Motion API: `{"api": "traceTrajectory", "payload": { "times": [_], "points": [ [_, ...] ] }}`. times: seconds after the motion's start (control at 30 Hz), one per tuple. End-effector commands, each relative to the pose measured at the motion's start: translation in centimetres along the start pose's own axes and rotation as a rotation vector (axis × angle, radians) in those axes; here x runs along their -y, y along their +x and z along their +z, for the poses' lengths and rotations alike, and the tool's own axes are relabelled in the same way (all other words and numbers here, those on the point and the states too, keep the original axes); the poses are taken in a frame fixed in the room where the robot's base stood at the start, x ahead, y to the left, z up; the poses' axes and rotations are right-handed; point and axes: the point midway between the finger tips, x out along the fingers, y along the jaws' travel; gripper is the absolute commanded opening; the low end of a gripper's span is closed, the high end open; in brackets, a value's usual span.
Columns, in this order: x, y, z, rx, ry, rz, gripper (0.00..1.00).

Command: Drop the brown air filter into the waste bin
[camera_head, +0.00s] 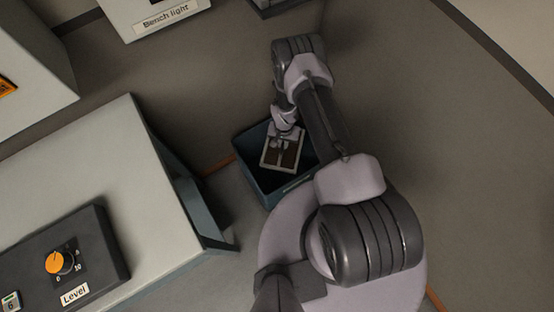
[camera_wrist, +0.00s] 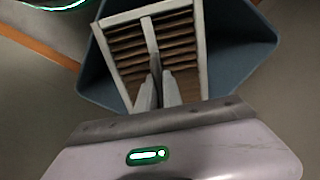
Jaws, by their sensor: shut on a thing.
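The brown air filter (camera_wrist: 126,48) has brown slats in a pale frame with a central bar. My gripper (camera_wrist: 158,82) is shut on the filter's central bar. In the head view, the filter (camera_head: 291,152) is over the opening of the waste bin, with my gripper (camera_head: 279,145) at it. The waste bin (camera_head: 288,191) is a dark blue-grey open box on the floor, and it shows behind the filter in the wrist view (camera_wrist: 237,45). Whether the filter is above the rim or partly inside is hard to tell. Part of the bin is hidden by the filter and my arm.
A pale workbench (camera_head: 110,160) stands left of the bin. It carries a dark panel (camera_head: 95,245) with an orange knob (camera_head: 55,262) labelled Level. A Bench light unit (camera_head: 150,15) is at the top. The floor on the right is clear.

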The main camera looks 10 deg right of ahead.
Motion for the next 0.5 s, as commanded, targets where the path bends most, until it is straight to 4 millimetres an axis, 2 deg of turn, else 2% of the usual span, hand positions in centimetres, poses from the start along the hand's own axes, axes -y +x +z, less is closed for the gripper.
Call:
{"api": "traceTrajectory", "payload": {
  "times": [0.03, 0.1, 0.37, 0.4, 0.5],
  "points": [
    [-0.02, 1.39, 0.03, 0.001, 0.000, 0.000, 0.00],
    [0.00, 2.13, -0.01, 0.000, 0.000, 0.000, 0.00],
    [0.02, 2.14, -0.04, 0.000, -0.001, 0.000, 0.00],
    [0.02, 2.13, -0.04, 0.000, -0.001, 0.000, 0.16],
    [0.02, 2.13, -0.03, 0.000, -0.001, 0.000, 0.36]
  ]
}}
